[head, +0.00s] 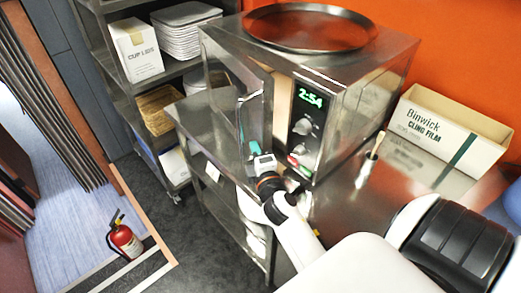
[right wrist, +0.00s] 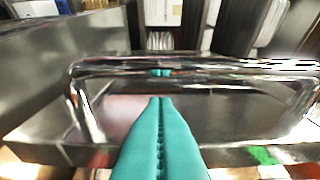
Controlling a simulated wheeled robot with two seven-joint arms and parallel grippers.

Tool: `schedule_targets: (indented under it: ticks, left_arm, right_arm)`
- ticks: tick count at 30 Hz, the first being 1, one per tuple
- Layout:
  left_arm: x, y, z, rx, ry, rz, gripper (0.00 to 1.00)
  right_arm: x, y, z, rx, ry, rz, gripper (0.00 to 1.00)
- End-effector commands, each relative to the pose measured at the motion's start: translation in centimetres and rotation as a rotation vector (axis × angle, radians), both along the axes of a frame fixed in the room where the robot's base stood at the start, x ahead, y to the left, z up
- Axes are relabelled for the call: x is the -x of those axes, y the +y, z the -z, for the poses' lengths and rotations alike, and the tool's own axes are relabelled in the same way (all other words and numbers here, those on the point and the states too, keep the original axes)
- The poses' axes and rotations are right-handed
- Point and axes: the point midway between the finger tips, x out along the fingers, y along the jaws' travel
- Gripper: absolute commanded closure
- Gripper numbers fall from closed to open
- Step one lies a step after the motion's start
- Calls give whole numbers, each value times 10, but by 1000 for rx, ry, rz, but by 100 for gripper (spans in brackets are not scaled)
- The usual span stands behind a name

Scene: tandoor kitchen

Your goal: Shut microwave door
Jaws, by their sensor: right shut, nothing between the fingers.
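The steel microwave (head: 345,85) stands on a metal counter, its green display reading 2:54. Its door (head: 222,80) stands partly open, with a pale strip of the inside showing between the door's free edge and the control panel. The door's bar handle (head: 248,108) also crosses the right wrist view (right wrist: 200,67). My right gripper (head: 252,147) is at the lower part of the door, close to the handle. Its teal fingers (right wrist: 160,100) are shut and empty, with the tips near the bar; whether they touch it is unclear. My left gripper is out of view.
A round metal tray (head: 310,27) lies on top of the microwave. A cling film box (head: 445,125) stands on the counter to the right. A shelf rack (head: 120,85) with boxes and stacked trays is at left. A fire extinguisher (head: 125,240) stands on the floor.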

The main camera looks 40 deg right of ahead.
Motion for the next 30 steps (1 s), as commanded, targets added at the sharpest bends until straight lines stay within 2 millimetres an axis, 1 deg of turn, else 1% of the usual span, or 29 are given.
schedule_targets:
  ticks: [1, 6, 16, 17, 21, 24, 27, 30]
  left_arm:
    - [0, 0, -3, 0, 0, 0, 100]
    - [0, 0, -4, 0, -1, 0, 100]
    - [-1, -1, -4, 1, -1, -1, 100]
    - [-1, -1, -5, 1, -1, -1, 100]
    - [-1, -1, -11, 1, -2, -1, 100]
    - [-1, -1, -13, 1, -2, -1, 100]
    - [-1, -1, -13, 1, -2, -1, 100]
    - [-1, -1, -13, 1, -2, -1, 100]
  right_arm:
    - [-6, -2, -2, 0, -1, 0, 100]
    - [-13, -5, 0, 0, -1, 0, 100]
    - [-13, -7, 0, 1, 0, 0, 100]
    - [-13, -10, 0, 3, 1, 0, 100]
    - [-10, -34, -1, 4, 3, 1, 100]
    - [-8, -47, 0, 3, 2, 0, 100]
    - [-7, -53, 0, 2, 1, -1, 100]
    - [-7, -53, 0, 0, 0, -1, 100]
